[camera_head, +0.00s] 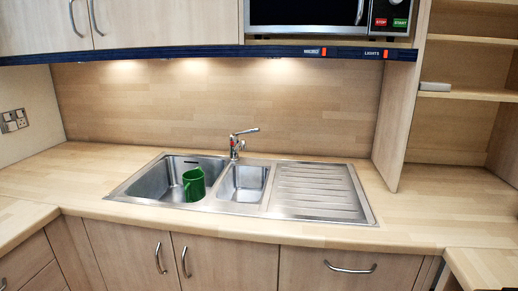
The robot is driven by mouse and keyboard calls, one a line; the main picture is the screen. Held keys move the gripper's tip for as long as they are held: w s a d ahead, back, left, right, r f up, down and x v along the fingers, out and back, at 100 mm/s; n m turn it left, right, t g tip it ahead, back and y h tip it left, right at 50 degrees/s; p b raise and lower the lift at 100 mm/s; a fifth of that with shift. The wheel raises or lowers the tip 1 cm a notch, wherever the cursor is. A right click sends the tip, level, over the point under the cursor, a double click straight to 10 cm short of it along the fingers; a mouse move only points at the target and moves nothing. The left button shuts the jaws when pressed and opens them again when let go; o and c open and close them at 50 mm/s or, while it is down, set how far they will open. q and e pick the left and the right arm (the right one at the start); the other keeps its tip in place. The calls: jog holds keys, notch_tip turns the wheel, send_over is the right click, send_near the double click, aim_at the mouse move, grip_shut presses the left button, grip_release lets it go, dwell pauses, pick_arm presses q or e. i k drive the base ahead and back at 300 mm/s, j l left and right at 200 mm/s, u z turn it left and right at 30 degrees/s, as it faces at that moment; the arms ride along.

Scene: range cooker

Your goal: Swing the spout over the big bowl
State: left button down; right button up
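A chrome tap (235,147) stands on the back rim of the steel sink, near the divider between the two bowls. Its slim upper arm (247,131) points right and slightly up, toward the small bowl side. I cannot tell clearly whether this arm is the spout or the lever. The big bowl (160,183) is on the left, and the small bowl (243,182) is to its right. A green mug (194,184) is in the right part of the big bowl. Neither of my grippers is in view.
A ribbed drainboard (315,190) lies right of the small bowl. The wooden worktop (95,175) is clear on both sides. Wall cupboards, a microwave (325,15) and a dark rail (200,53) overhang the back. An open shelf unit (462,95) stands at right.

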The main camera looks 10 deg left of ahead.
aim_at(242, 144)
jog(key=i+l+z, duration=0.2)
jog(key=i, duration=0.4)
jog(key=i+z, duration=0.25)
jog(key=i, duration=0.3)
